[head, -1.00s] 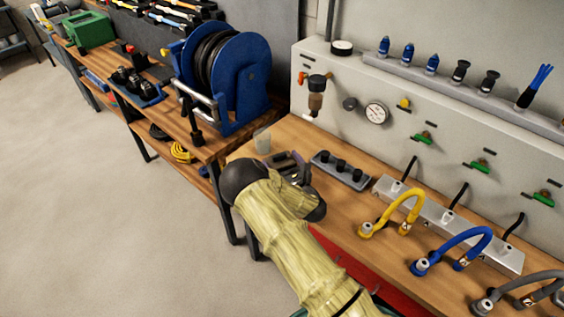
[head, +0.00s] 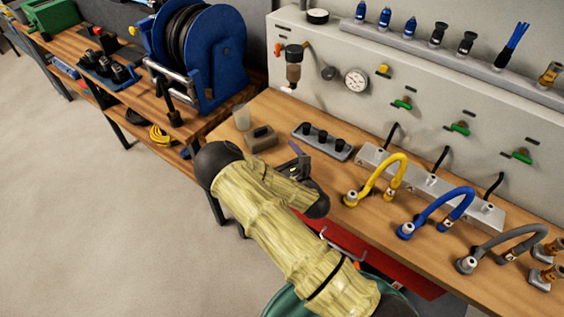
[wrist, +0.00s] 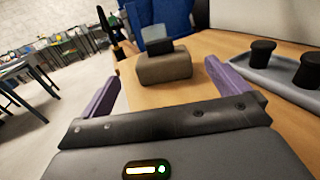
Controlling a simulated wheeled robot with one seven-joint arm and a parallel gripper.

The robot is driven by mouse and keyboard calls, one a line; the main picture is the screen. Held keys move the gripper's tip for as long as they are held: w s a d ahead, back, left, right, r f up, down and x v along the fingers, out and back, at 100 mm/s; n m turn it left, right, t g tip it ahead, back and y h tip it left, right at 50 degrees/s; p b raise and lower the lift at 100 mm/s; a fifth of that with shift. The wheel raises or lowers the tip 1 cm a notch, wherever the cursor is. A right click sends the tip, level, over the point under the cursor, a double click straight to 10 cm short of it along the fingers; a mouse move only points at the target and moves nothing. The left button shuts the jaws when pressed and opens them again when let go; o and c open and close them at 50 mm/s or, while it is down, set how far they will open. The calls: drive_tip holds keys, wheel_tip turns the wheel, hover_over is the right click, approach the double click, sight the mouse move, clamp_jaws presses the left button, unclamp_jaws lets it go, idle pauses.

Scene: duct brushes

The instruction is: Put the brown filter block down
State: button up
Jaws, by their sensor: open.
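The brown filter block (head: 261,138) stands on the wooden bench near its left end, with a dark knob on top. It also shows in the wrist view (wrist: 164,68), upright on the bench ahead of my jaws. My gripper (wrist: 160,85) is open, its two purple fingers apart and empty. The block lies beyond the fingertips with bare wood in front of it. In the head view my gripper (head: 296,155) is partly hidden by my arm and sits to the right of the block, apart from it.
A clear cup (head: 242,117) stands just behind and left of the block. A grey tray with black knobs (head: 322,141) lies to its right. Yellow (head: 377,180) and blue (head: 438,212) hoses stand further right. A blue hose reel (head: 197,55) is on the left bench.

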drive_tip(key=shift+v, duration=1.55)
drive_tip(key=shift+r, duration=0.15)
